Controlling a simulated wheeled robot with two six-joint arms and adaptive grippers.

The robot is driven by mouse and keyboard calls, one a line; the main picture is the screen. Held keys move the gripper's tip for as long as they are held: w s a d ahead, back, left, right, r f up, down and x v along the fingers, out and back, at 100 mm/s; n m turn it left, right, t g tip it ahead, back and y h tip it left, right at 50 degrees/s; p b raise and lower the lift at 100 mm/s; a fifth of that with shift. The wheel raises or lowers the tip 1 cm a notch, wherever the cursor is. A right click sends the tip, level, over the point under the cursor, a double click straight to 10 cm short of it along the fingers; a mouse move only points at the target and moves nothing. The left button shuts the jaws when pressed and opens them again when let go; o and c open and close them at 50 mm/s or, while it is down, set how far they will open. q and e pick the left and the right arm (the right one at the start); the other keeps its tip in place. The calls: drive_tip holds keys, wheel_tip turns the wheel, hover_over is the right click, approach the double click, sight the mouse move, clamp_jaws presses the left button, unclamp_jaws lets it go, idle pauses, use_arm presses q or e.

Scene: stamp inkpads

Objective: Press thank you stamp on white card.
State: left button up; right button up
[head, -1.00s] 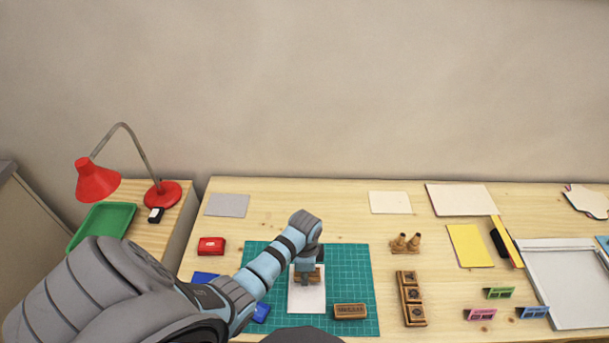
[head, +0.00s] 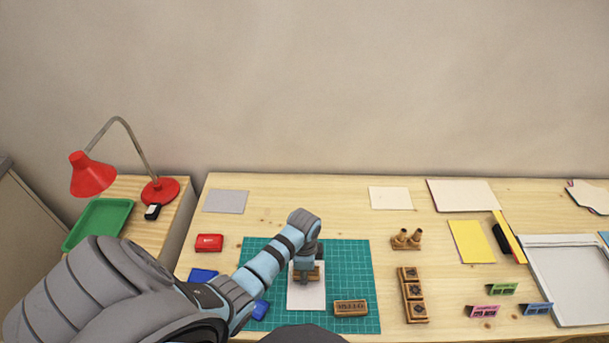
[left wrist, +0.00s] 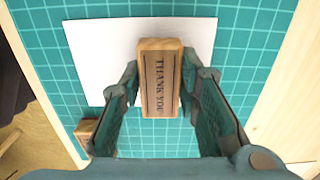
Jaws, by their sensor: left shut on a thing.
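The wooden thank you stamp (left wrist: 160,78) is held between the fingers of my left gripper (left wrist: 162,92), its "THANK YOU" label facing the wrist camera. In the head view my left gripper (head: 305,272) is over the upper part of the white card (head: 306,296), with the stamp (head: 315,273) partly hidden by it. The white card also shows in the left wrist view (left wrist: 105,55), under and beyond the stamp. I cannot tell whether the stamp touches the card. My right gripper is not in view.
The card lies on a green cutting mat (head: 350,262). Another wooden stamp (head: 350,307) lies right of the card. A red inkpad (head: 209,243) and blue inkpads (head: 203,275) are to the left. A wooden stamp row (head: 413,295) stands right of the mat.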

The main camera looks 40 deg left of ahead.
use_arm(q)
drive_tip(key=shift+f, duration=0.5)
idle(1.6)
drive_tip(key=shift+r+p, duration=0.6)
drive_tip(key=shift+p, duration=0.3)
wheel_tip(320, 180, up, 3)
drive_tip(key=shift+f+p, duration=0.1)
drive_tip(key=shift+p, duration=1.15)
drive_tip(key=shift+r, duration=1.35)
